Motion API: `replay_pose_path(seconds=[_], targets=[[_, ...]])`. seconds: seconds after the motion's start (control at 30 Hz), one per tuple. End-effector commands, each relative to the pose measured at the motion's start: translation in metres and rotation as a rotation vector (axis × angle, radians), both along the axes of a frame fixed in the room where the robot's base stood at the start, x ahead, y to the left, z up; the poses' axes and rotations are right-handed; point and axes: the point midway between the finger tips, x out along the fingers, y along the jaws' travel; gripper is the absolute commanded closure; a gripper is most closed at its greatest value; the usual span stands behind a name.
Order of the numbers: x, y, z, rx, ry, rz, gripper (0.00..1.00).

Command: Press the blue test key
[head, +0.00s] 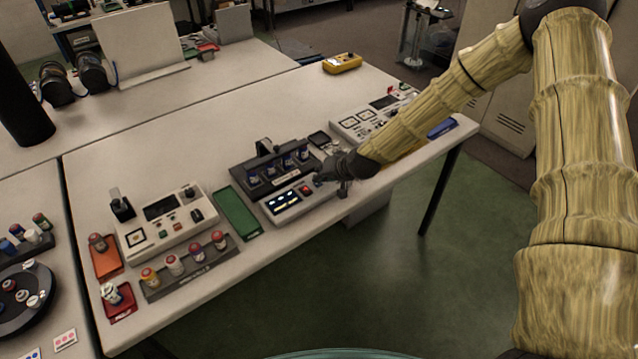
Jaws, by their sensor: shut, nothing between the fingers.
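My gripper (322,178) is shut and empty. It is low over the right end of a small grey panel (278,213) at the front edge of the table. The panel has a dark display (285,202) with yellow and white marks and a red key (306,190) to its right. My fingertips are just right of the red key; I cannot tell whether they touch the panel. I cannot make out a blue key; the gripper covers part of the panel's right end.
A black rack (243,180) with several blue-marked vials stands behind the panel. A green tray (237,212) lies to its left, and a white instrument (163,222) farther left. Another instrument (352,122) stands behind my forearm. A yellow meter (342,63) lies at the back.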

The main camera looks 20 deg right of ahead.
Motion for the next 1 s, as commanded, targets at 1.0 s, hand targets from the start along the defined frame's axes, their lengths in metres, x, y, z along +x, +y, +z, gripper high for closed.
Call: replay_pose_path(seconds=[1.0], targets=[[0.000,0.000,0.006,0.000,0.000,0.000,1.00]])
